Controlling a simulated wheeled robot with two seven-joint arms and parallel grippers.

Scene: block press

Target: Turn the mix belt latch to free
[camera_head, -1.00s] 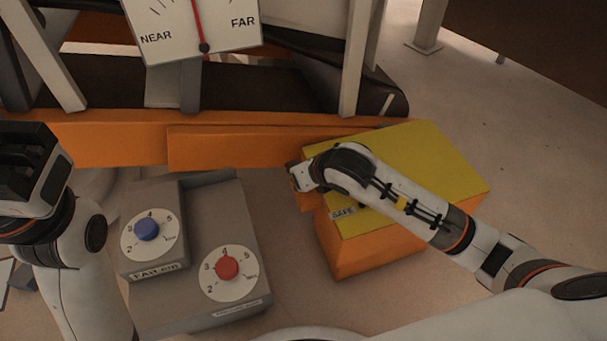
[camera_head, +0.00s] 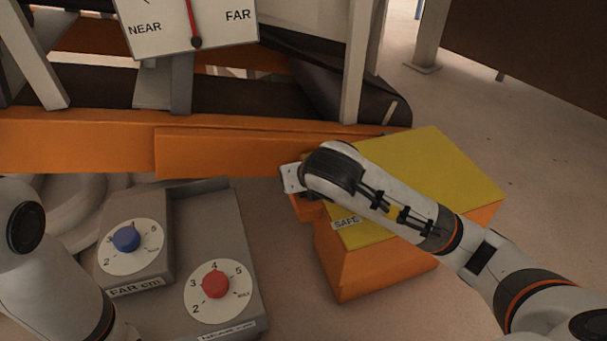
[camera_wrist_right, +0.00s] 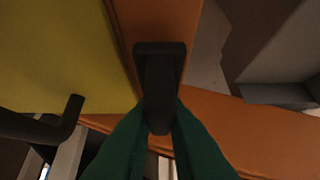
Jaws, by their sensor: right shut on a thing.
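My right gripper (camera_wrist_right: 158,128) has its green fingers shut on a dark bar-like handle (camera_wrist_right: 160,62), which appears to be the latch. The handle stands over an orange surface beside a yellow panel. In the head view my right wrist (camera_head: 292,178) is at the left edge of the yellow-topped orange box (camera_head: 425,170), which bears a SAFE label (camera_head: 346,222). The fingers and the handle are hidden there behind my arm, so the latch's position cannot be read. My left gripper is out of view; only part of my left arm shows at the lower left.
A grey console (camera_head: 205,220) with a blue knob (camera_head: 126,239) and a red knob (camera_head: 215,284) stands left of the box. The dark belt (camera_head: 260,95), orange rail (camera_head: 80,140) and NEAR/FAR gauge (camera_head: 165,22) lie behind. A bent black rod (camera_wrist_right: 70,120) is near my right fingers.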

